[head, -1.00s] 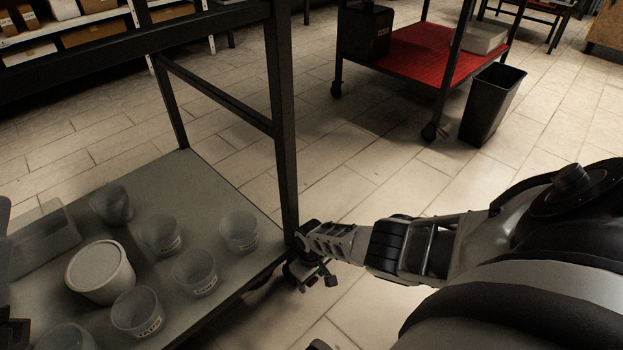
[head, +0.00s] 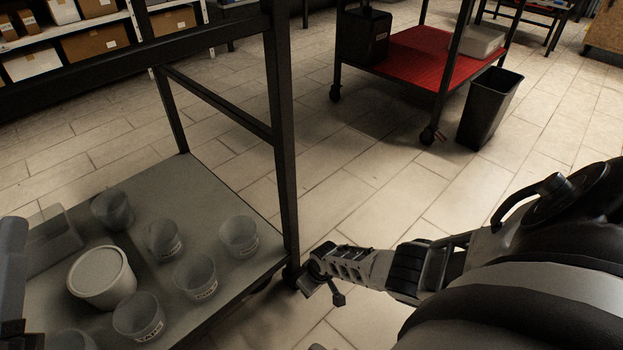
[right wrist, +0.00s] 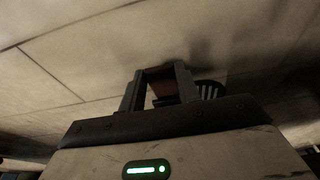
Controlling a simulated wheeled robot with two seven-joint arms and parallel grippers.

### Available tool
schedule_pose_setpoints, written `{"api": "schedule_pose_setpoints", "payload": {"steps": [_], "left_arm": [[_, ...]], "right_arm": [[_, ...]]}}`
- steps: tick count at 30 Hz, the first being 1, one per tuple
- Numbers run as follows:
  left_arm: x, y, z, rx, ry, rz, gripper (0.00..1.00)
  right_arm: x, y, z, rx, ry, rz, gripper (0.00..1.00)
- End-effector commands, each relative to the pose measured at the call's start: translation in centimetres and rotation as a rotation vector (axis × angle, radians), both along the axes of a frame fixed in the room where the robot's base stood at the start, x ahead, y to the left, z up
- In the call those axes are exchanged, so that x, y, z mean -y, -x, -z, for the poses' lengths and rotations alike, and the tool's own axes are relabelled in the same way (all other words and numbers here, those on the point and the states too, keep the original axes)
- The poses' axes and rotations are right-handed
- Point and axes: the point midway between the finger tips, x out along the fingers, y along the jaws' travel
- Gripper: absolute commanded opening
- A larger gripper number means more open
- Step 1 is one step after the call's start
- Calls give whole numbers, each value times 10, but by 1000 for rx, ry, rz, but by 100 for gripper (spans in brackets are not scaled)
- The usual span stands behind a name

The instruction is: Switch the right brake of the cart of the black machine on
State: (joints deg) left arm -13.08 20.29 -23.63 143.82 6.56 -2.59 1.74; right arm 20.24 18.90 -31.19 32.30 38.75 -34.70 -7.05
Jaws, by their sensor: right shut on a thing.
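A black-framed cart (head: 283,150) with a grey lower shelf fills the left of the head view. No black machine can be made out. My right gripper (head: 306,286) is low by the foot of the cart's near right post, close to the floor. In the right wrist view its fingers (right wrist: 160,88) are close together around a small dark reddish piece (right wrist: 161,87), which looks like the brake tab. A dark ribbed part (right wrist: 209,90), perhaps the caster wheel, is just right of the fingers. The wheel is mostly hidden in the head view. My left gripper is not clearly in view.
Several clear cups and a white lidded tub (head: 101,277) stand on the grey shelf (head: 190,185). A second cart with a red shelf (head: 415,58) and a black bin (head: 488,108) are farther back. The tiled floor between is clear.

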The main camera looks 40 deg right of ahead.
Motion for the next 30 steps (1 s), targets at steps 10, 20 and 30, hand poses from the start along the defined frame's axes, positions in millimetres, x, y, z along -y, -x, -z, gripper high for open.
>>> {"api": "schedule_pose_setpoints", "payload": {"steps": [10,20,30], "left_arm": [[1,8,-12,151,-28,-12,55],[4,13,-20,211,-46,-5,55],[3,12,-19,207,-46,-6,55]], "right_arm": [[-1,5,16,236,-20,-2,10],[-13,3,21,347,-48,-15,10],[-8,5,23,394,-42,-7,10]]}}
